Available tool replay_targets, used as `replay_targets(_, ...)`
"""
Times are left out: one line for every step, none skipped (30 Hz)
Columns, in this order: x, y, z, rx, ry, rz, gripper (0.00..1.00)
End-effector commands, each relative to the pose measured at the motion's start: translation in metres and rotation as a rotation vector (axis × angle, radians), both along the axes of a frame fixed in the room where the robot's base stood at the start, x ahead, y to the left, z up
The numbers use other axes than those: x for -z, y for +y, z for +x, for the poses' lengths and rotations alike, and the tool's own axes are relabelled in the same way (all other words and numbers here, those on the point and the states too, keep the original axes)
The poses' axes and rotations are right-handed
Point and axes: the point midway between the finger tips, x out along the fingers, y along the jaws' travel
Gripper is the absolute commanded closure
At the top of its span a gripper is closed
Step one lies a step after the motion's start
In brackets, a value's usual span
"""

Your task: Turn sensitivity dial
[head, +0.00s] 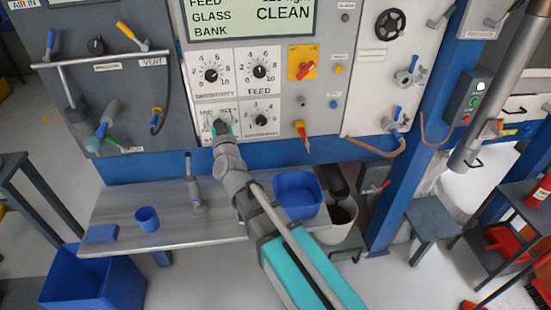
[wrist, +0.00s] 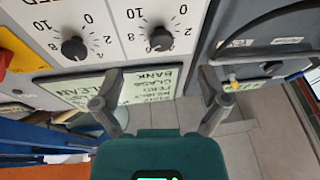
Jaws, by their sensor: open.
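The upper left dial (head: 211,75), a black knob on a white 0–10 plate, has a small label I cannot read for certain. The upper right dial (head: 260,72) is labelled FEED. In the upside-down wrist view, two black 0–10 dials show, a right one (wrist: 160,39) and a left one (wrist: 74,48). My gripper (head: 222,128) is in front of the lower left dial plate and hides much of it. In the wrist view my gripper (wrist: 160,92) has its fingers spread, with nothing held between them.
A display (head: 250,18) is above the dials. A lower right dial (head: 261,121), a red-yellow switch (head: 302,63) and a red-orange handle (head: 302,135) are nearby. A grey shelf (head: 120,207) below carries a blue cup (head: 146,219) and a blue bin (head: 298,195).

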Motion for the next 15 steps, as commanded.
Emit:
replay_targets(0.003,-0.004,0.002,-0.010,0.015,-0.011,0.06)
replay_targets(0.005,-0.006,0.003,-0.018,0.025,-0.016,0.06)
replay_targets(0.007,-0.008,0.004,-0.027,0.038,-0.025,0.06)
replay_targets(0.010,-0.009,0.005,-0.036,0.050,-0.033,0.06)
replay_targets(0.012,-0.011,0.006,-0.043,0.059,-0.038,0.06)
replay_targets(0.015,-0.013,0.007,-0.053,0.074,-0.046,0.06)
replay_targets(0.017,-0.015,0.009,-0.060,0.086,-0.052,0.06)
replay_targets(0.019,-0.017,0.009,-0.065,0.096,-0.060,0.06)
replay_targets(0.022,-0.019,0.010,-0.075,0.112,-0.069,0.06)
replay_targets(0.024,-0.021,0.011,-0.082,0.125,-0.074,0.06)
replay_targets(0.027,-0.023,0.012,-0.088,0.136,-0.080,0.06)
replay_targets(0.030,-0.026,0.013,-0.095,0.152,-0.090,0.06)
replay_targets(0.032,-0.028,0.014,-0.101,0.164,-0.096,0.06)
replay_targets(0.035,-0.030,0.014,-0.106,0.177,-0.101,0.06)
replay_targets(0.038,-0.032,0.015,-0.114,0.195,-0.109,0.06)
